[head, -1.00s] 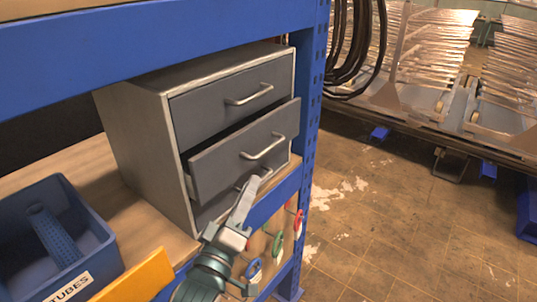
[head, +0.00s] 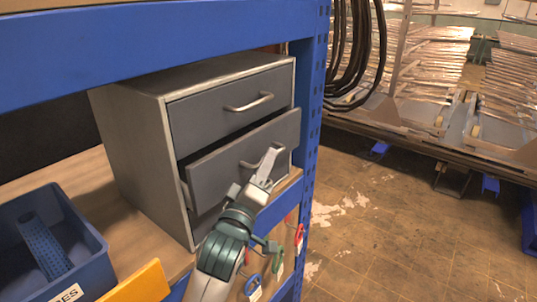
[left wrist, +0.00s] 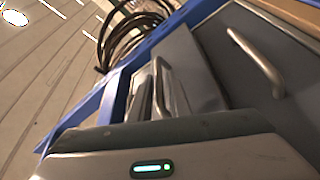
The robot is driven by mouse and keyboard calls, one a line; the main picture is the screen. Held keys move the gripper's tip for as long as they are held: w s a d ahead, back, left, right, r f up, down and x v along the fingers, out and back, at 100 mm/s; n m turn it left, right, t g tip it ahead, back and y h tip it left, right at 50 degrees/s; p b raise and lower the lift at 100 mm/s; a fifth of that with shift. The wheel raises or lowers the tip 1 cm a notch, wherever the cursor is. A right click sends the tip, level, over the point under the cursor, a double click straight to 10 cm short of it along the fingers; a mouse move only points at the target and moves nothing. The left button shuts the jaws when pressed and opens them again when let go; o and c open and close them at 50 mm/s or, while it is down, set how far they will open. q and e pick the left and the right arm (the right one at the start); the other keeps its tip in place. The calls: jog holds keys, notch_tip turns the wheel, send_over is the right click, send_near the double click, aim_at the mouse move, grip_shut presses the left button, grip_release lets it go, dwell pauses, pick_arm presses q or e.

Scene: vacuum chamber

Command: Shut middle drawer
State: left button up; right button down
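A grey metal drawer cabinet (head: 130,145) stands on the shelf in the head view. Its middle drawer (head: 222,172) sticks partly out, with a dark gap above its front. The top drawer (head: 205,115) is flush. The bottom drawer is largely hidden behind the middle drawer and my arm. My left gripper (head: 268,163) is in front of the middle drawer, its tips overlapping the handle (head: 247,164); contact is unclear, and so is the finger spacing. In the left wrist view the top drawer's handle (left wrist: 262,62) and the protruding middle drawer (left wrist: 197,75) show. My right gripper is not in view.
A blue bin (head: 88,268) holding a blue ribbed tube (head: 42,245) sits at the lower left, beside a yellow piece (head: 140,284). A blue rack post (head: 313,120) stands just right of the cabinet. Colored-handled tools hang below the shelf edge. Open floor lies right.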

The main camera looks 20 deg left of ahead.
aim_at(255, 154)
pick_arm(q)
jog(key=shift+x, duration=0.9)
grip_shut()
jog(key=a, duration=0.2)
jog(key=w+a, duration=0.1)
jog(key=shift+w+a+p, duration=0.15)
jog(key=shift+a+p, duration=0.2)
jog(key=shift+p, duration=0.05)
jog(key=shift+d, duration=0.1)
grip_release()
jog(key=shift+a, duration=0.25)
